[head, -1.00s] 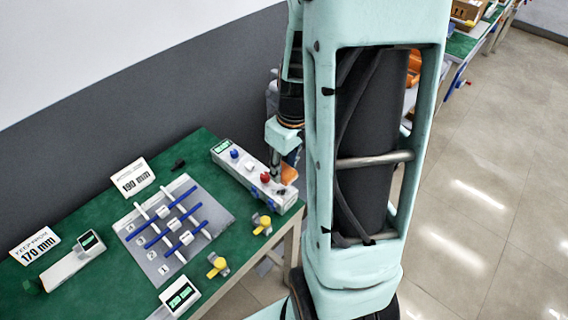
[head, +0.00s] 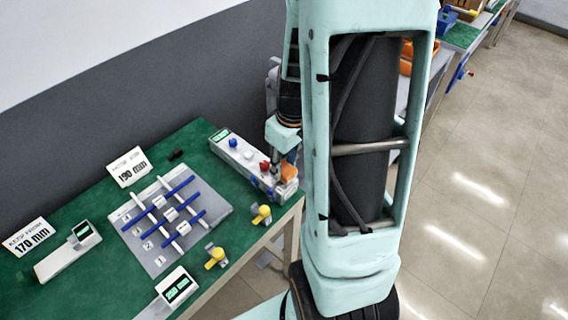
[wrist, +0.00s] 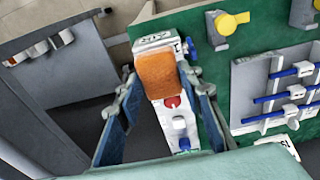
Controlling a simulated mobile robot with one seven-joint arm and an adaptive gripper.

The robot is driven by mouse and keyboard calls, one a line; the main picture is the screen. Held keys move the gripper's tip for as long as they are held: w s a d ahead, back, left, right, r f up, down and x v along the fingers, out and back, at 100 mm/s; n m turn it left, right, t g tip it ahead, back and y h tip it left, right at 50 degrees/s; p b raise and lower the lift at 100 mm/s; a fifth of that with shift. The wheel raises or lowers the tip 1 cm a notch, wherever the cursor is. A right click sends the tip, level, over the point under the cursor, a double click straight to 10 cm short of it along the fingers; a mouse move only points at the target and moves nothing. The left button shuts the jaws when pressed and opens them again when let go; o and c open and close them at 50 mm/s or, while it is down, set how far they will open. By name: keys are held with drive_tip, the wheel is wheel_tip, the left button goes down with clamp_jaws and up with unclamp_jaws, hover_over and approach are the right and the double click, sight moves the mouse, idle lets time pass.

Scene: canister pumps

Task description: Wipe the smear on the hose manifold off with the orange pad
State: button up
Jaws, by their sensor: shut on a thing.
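The hose manifold (head: 240,158) is a long white box with a green display at its far end and blue, white and red knobs along its top. It lies along the table's right edge. It also shows in the wrist view (wrist: 155,42), running under my gripper. My gripper (head: 277,178) is over its near end. The orange pad (wrist: 158,75) sits between my blue-padded fingertips (wrist: 157,72), and my gripper is shut on it. The pad (head: 289,172) covers part of the manifold's top; I cannot tell whether it touches. I see no smear; the pad may hide it.
The red knob (wrist: 172,101) is close to the pad. Yellow-handled valves (head: 262,214) stand near the table's front edge. A grey board with blue and white bars (head: 165,225) lies left of the manifold. Signs and gauges stand further left.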

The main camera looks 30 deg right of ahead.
sight(289, 172)
drive_tip(key=shift+f+b, duration=1.55)
drive_tip(key=shift+s+d+r, duration=0.15)
drive_tip(key=shift+s+d, duration=0.1)
drive_tip(key=shift+s, duration=0.4)
drive_tip(key=shift+w, duration=0.15)
drive_tip(key=shift+w+a, duration=0.2)
drive_tip(key=shift+w, duration=0.3)
drive_tip(key=shift+w+a, duration=0.2)
drive_tip(key=shift+w, duration=0.3)
drive_tip(key=shift+s, duration=0.15)
drive_tip(key=shift+s+d+f+b, duration=0.2)
drive_tip(key=shift+s+b, duration=0.1)
drive_tip(key=shift+s, duration=0.25)
drive_tip(key=shift+s+d+f+b, duration=0.1)
drive_tip(key=shift+s+d+b, duration=0.15)
drive_tip(key=shift+s, duration=0.3)
drive_tip(key=shift+a, duration=0.1)
